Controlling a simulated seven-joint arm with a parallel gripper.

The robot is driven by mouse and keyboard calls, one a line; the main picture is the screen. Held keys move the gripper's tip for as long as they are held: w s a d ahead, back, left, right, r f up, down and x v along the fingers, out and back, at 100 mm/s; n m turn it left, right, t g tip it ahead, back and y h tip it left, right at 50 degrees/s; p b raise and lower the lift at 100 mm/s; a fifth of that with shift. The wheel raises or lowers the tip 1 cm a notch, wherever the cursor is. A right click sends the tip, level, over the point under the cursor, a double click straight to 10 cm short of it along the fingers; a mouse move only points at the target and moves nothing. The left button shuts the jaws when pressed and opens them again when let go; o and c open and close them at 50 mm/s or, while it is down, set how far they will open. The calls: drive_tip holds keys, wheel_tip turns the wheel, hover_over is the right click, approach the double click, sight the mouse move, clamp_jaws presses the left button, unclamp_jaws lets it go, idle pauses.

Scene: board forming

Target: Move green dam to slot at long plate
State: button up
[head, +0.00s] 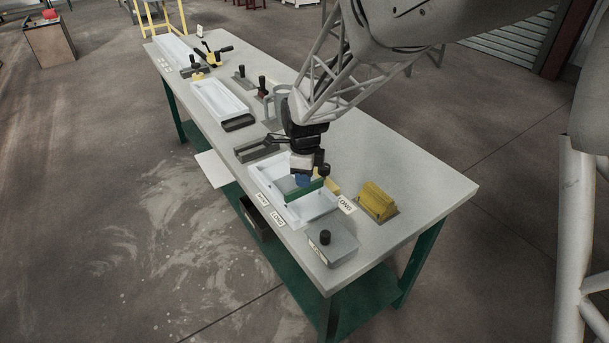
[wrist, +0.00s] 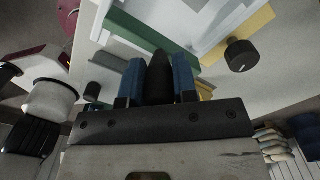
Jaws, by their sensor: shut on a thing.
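My gripper (head: 304,179) has blue fingers and is pointed down over the nearest white tray. In the wrist view my gripper (wrist: 159,70) is closed around a black handle (wrist: 158,80). The green dam (head: 304,191), a long thin bar, lies just below the fingers and crosses the white tray (head: 291,223). It also shows in the wrist view as a green dam (wrist: 150,37) beyond the fingertips. Whether it touches the tray is unclear. No slot can be made out.
A grey block with a black knob (head: 326,238) stands at the table's near end. A yellow ridged block (head: 377,201) sits to the right. A second white tray (head: 219,101) and several handled tools lie farther back. The table's right side (head: 430,190) is clear.

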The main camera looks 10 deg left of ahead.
drive_tip(key=shift+f, duration=1.75)
idle(0.9)
drive_tip(key=o, duration=1)
drive_tip(key=shift+o, duration=0.2)
drive_tip(key=shift+r, duration=3.9)
